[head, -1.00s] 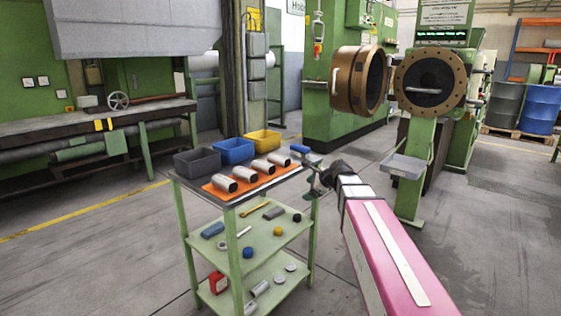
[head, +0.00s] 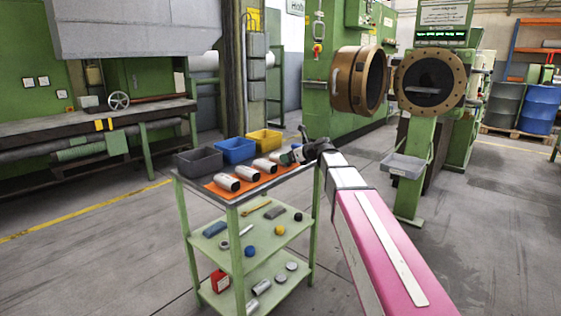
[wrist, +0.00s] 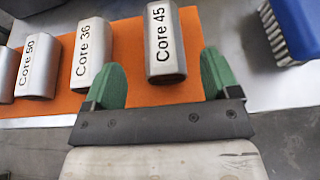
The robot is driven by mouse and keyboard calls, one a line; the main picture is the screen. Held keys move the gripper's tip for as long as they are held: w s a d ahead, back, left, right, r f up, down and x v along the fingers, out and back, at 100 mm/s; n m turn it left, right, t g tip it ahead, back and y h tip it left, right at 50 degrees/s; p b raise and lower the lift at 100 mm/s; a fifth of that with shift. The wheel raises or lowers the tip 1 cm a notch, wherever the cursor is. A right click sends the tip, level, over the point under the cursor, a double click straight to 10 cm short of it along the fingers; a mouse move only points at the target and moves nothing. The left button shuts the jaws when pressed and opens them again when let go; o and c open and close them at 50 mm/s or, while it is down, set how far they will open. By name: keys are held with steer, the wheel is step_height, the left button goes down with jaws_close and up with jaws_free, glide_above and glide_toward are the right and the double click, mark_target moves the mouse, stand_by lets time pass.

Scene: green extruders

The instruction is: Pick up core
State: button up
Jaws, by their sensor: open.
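Several grey metal cores lie in a row on an orange mat (wrist: 135,95) on the trolley's top. In the wrist view one labelled Core 45 (wrist: 166,45) lies just ahead of my gripper (wrist: 163,72), between the lines of its two green fingers. Core 36 (wrist: 92,55) lies left of it, by the left finger, and Core 50 (wrist: 38,66) lies further left. My gripper is open and empty. In the head view my gripper (head: 291,156) is over the right end of the trolley's top, at the end of the row of cores (head: 228,182).
Grey (head: 198,162), blue (head: 235,150) and yellow (head: 264,140) bins stand behind the cores. The green trolley (head: 250,210) has lower shelves with small parts. A green machine (head: 430,85) stands behind at right.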

steer(key=x, duration=0.5)
steer(key=shift+w+d, duration=0.1)
steer(key=c, duration=1.3)
steer(key=shift+o, duration=0.2)
